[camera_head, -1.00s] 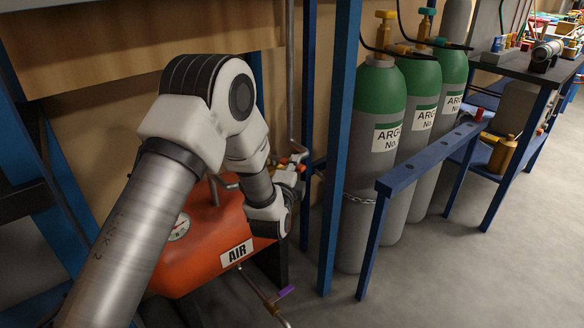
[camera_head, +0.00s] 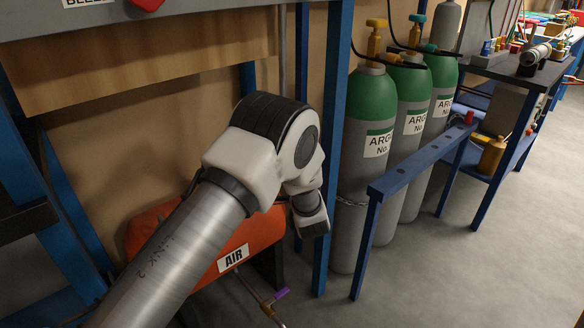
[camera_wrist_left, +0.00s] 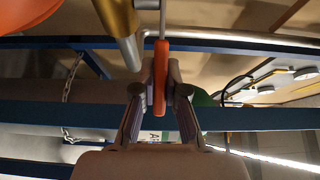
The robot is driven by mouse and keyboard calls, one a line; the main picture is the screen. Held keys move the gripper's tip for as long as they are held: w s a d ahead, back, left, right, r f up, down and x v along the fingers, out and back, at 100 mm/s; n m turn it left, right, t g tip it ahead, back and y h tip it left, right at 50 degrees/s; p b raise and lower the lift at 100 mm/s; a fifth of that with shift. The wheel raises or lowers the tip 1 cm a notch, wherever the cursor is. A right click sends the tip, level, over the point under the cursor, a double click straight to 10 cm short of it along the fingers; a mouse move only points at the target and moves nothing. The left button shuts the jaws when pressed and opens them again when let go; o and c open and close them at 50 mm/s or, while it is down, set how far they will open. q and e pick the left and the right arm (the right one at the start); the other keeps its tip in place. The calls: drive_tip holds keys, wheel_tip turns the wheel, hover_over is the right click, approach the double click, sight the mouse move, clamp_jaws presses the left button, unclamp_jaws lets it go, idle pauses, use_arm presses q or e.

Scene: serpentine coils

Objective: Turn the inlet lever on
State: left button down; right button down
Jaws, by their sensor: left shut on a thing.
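An orange lever handle (camera_wrist_left: 161,90) shows in the left wrist view, lying between the two fingers of my left gripper (camera_wrist_left: 161,82), which is shut on it. A brass-coloured pipe or fitting (camera_wrist_left: 122,32) is right beside the handle. In the head view my left arm reaches over the red air tank (camera_head: 150,232) towards the blue post, and its own links hide the gripper and the lever. I cannot tell the lever's turn angle from the head view. My right gripper is not in view.
A blue post (camera_head: 335,150) stands just right of my left wrist. Green-topped argon cylinders (camera_head: 372,95) stand behind a blue rail (camera_head: 420,160). A purple-handled valve (camera_head: 281,293) sits low by the tank. The floor at right is clear.

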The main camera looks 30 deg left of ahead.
use_arm(q)
drive_tip(key=shift+f, duration=0.1)
drive_tip(key=c, duration=1.2)
unclamp_jaws()
